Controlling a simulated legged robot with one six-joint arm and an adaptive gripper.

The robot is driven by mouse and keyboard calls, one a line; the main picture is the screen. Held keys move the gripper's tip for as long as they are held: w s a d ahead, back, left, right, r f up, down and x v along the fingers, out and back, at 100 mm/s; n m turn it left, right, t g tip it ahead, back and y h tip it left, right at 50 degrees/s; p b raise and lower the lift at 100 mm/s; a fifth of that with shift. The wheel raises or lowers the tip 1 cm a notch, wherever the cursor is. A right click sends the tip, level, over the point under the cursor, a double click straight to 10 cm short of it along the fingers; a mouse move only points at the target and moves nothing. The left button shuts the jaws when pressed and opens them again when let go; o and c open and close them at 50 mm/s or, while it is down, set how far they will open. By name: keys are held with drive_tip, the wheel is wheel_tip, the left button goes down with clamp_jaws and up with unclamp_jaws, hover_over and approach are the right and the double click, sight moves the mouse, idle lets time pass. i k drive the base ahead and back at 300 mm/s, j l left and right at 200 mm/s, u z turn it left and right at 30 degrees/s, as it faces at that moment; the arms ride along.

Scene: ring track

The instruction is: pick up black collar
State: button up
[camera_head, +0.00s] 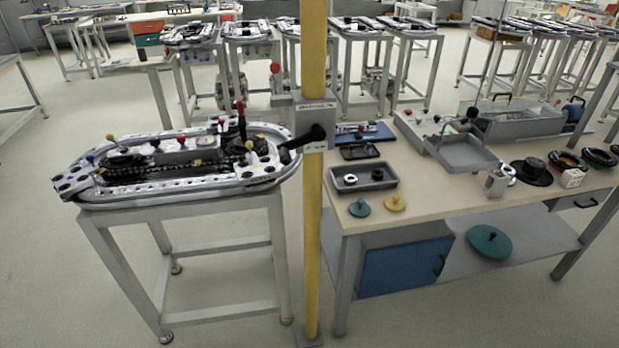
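A small black ring (377,174), which looks like the black collar, lies in a shallow grey tray (346,189) near the front left of the workbench. A white ring (351,179) with a dark centre lies to its left in the same tray. Larger black ring-shaped parts lie at the right of the bench: a wide black flanged part (531,173) and black rings (567,160). Which one is the collar is not certain at this size. My gripper is not in view.
The wooden-topped workbench (450,196) stands at the right. A yellow pole (313,225) with a grey box (314,112) stands between it and the oval track stand (180,210). Teal (359,207) and yellow (395,202) discs lie near the bench front. Floor in front is clear.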

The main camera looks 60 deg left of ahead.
sight(377, 175)
drive_tip(key=u, duration=0.5)
drive_tip(key=j+u, duration=0.1)
drive_tip(key=u, duration=0.35)
drive_tip(key=i+u, duration=0.1)
drive_tip(key=u, duration=0.85)
